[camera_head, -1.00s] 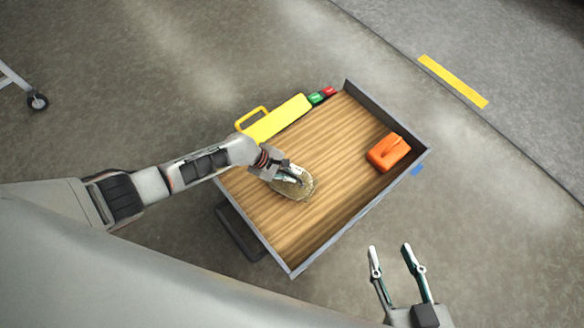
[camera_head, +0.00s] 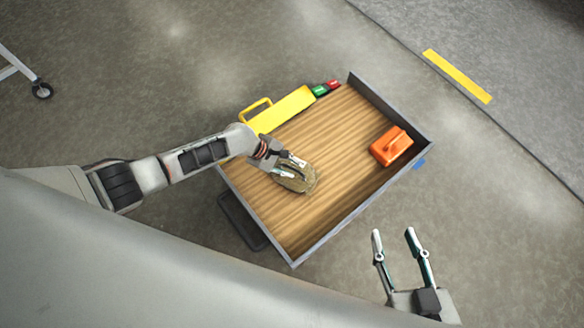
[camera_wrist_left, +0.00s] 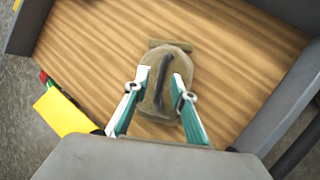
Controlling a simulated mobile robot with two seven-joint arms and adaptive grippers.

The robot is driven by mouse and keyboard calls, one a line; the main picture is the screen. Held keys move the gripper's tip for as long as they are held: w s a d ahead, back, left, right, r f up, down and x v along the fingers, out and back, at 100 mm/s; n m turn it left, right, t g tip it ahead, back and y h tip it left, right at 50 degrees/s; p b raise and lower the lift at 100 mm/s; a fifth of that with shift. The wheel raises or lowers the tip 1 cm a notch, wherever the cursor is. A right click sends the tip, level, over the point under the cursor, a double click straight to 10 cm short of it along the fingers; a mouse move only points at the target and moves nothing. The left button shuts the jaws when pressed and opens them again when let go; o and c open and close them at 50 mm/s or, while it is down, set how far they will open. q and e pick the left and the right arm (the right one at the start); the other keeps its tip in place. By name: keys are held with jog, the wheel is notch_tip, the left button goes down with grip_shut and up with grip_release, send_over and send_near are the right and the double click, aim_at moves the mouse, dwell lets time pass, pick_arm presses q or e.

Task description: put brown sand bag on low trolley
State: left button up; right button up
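The brown sand bag (camera_head: 305,182) lies on the wooden deck of the low trolley (camera_head: 338,165), left of its middle. In the left wrist view the bag (camera_wrist_left: 177,57) shows a dark handle strap along its top. My left gripper (camera_head: 296,168) is over the bag. Its fingertips (camera_wrist_left: 162,78) are apart, one on each side of the strap, with gaps between. Whether they touch the bag I cannot tell. My right gripper (camera_head: 393,236) is open and empty, in front of the trolley's near right side.
An orange block-like item (camera_head: 391,147) sits at the deck's right end. A yellow handle-like part (camera_head: 281,110) and green and red pieces (camera_head: 320,90) line the far left edge. Grey raised rims (camera_head: 390,107) bound the deck. A wheeled frame (camera_head: 41,90) stands far left.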

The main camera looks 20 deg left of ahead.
pick_arm(q)
jog(key=r, duration=0.2)
jog(key=a+r+p, duration=0.1)
jog(key=shift+w+r, duration=0.2)
jog(key=shift+w, duration=0.15)
jog(key=s+p+v, duration=0.1)
jog(key=p+v, duration=0.2)
jog(key=v, duration=0.3)
jog(key=shift+s+a, duration=0.15)
jog(key=shift+a, duration=0.25)
pick_arm(e)
jog(key=s+d+f+n+g+h, duration=0.1)
jog(key=s+d+f, duration=0.1)
jog(key=d+f, duration=0.1)
jog(key=shift+s+d+f, duration=0.3)
jog(key=shift+d, duration=0.55)
